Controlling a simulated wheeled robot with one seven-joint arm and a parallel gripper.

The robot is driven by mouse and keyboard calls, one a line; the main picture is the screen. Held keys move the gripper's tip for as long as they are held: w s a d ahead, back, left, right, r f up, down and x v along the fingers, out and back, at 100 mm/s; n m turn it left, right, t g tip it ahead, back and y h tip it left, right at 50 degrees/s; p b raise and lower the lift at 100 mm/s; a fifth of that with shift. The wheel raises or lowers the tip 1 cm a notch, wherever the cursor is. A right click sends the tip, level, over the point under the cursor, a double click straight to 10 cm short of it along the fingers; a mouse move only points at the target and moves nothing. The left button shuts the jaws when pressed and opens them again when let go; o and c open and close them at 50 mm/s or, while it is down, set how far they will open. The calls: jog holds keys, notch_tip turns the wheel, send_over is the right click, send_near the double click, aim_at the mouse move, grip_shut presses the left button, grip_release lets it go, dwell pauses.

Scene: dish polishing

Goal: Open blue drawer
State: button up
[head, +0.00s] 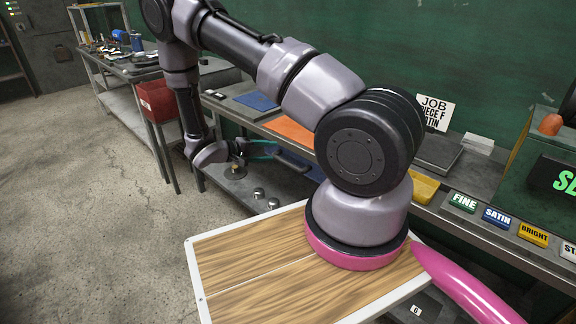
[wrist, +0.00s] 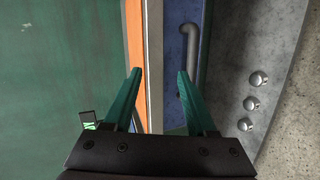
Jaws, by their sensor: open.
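The blue drawer (head: 298,164) sits under the bench top in the head view, partly hidden behind my arm. In the wrist view its blue front (wrist: 173,50) runs up the middle, with a grey bar handle (wrist: 193,45) on it. My gripper (head: 268,149) is open and empty beside the drawer's left part. In the wrist view its two green fingers (wrist: 160,72) are spread over the bench edge and the blue front. The handle lies to the right of the right fingertip, not between the fingers. I cannot tell whether fingers touch the drawer.
An orange mat (head: 290,131) lies on the bench above the drawer. Several small metal knobbed pieces (wrist: 255,103) stand on the lower shelf (wrist: 270,45). Open concrete floor (head: 90,190) lies in front.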

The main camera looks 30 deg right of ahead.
aim_at(286, 165)
notch_tip(286, 165, down, 8)
jog(key=n+t, duration=0.3)
jog(key=shift+h, duration=0.3)
jog(key=x, duration=1)
jog(key=shift+w+d+f, duration=0.2)
jog(key=shift+w+f, duration=0.05)
jog(key=shift+w, duration=0.05)
grip_shut()
dwell(0.4)
